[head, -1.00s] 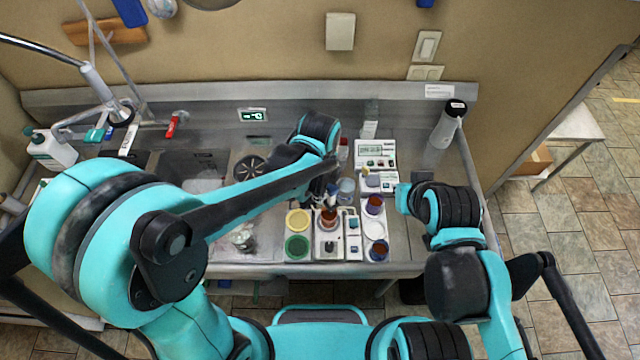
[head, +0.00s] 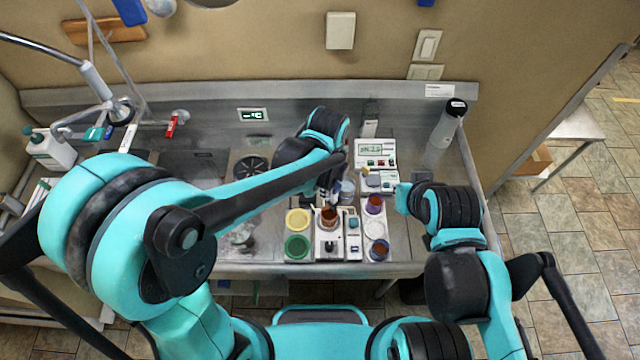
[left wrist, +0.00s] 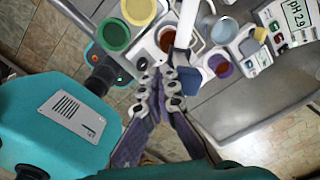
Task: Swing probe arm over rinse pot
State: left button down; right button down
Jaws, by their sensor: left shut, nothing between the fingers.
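The white probe arm (left wrist: 187,24) stands between the reddish-brown pot and the pale rinse pot (left wrist: 224,31) in the left wrist view, with its lower end by the reddish-brown pot (left wrist: 167,39). I take the pale, clear-looking pot as the rinse pot; it also shows in the head view (head: 347,188). My left gripper (left wrist: 162,78) is shut and empty, with its tips near the probe arm's lower end; I cannot tell whether they touch. In the head view my left gripper (head: 333,194) is partly hidden by its own wrist. My right gripper's fingers do not show.
A pH meter (head: 376,150) reading about 2.9 stands behind the pots. Yellow (head: 298,220) and green (head: 297,247) pots stand left of the stirrer unit (head: 328,246). Purple (head: 375,203), white (head: 375,227) and brown (head: 378,250) pots stand right. A sink lies further left.

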pick_arm(q)
jog(key=shift+w+d, duration=0.3)
jog(key=shift+d, duration=0.45)
jog(key=shift+w+d+b, duration=0.5)
jog(key=shift+w+d, duration=0.55)
jog(key=shift+d, duration=0.2)
jog(key=shift+w+d+b, duration=0.15)
jog(key=shift+w+d, duration=0.35)
jog(key=shift+w, duration=0.15)
jog(key=shift+w+d+b, duration=0.15)
jog(key=shift+w+d, duration=0.3)
jog(key=shift+w, duration=0.2)
